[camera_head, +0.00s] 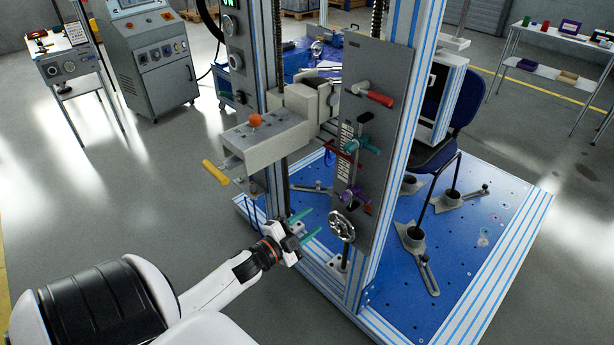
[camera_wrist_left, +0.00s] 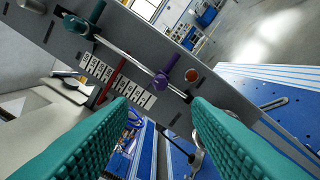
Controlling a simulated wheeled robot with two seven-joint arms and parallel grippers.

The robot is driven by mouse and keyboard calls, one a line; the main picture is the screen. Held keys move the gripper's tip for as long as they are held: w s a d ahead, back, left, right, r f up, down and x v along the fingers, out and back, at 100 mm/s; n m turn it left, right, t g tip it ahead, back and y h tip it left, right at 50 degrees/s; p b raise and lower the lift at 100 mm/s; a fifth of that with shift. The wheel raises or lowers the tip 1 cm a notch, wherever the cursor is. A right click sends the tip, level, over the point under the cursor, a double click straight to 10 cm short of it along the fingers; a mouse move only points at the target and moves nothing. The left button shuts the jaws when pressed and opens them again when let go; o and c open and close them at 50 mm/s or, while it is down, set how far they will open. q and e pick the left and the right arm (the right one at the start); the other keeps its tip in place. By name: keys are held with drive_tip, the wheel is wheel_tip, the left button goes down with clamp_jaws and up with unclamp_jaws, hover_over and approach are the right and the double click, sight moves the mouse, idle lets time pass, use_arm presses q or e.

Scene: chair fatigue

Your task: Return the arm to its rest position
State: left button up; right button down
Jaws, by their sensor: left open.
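My left gripper (camera_head: 305,226) has two teal fingers spread apart with nothing between them. It is in front of the test frame, left of the handwheel (camera_head: 342,226) and below the grey control panel (camera_head: 372,130). In the left wrist view its open fingers (camera_wrist_left: 160,135) frame the lower part of the panel, with the purple handle (camera_wrist_left: 166,76) just beyond and above them. The panel also carries a red lever (camera_head: 376,97), a teal handle (camera_head: 362,145) and the purple handle. My right gripper is not in view.
The frame's grey block with a yellow handle (camera_head: 215,172) juts out above my left forearm. A blue base plate (camera_head: 470,262) with clamps bears a chair (camera_head: 440,150). A control cabinet (camera_head: 150,58) stands back left. The floor at left is clear.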

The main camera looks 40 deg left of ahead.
use_arm(q)
drive_tip(key=shift+f, duration=0.1)
idle(0.3)
drive_tip(key=s+d+f+n+g+y, duration=0.1)
drive_tip(key=s+f+n+g, duration=0.4)
drive_tip(key=f, duration=0.8)
drive_tip(key=s+d+f+n+g+y, duration=0.15)
drive_tip(key=s+f, duration=0.45)
drive_tip(key=f, duration=0.8)
drive_tip(key=s+d+f+n+g, duration=0.1)
drive_tip(key=s+d+f+g, duration=0.2)
drive_tip(key=s, duration=0.6)
drive_tip(key=s+d+f+n+g+h, duration=0.1)
drive_tip(key=s+d+f+g, duration=0.3)
drive_tip(key=s+f, duration=0.4)
drive_tip(key=s+d+f+n+g, duration=0.1)
drive_tip(key=s+d+f+g, duration=0.2)
drive_tip(key=s, duration=0.8)
wheel_tip(320, 180, down, 3)
drive_tip(key=d, duration=0.2)
drive_tip(key=shift+d+f, duration=0.2)
drive_tip(key=shift+d, duration=0.2)
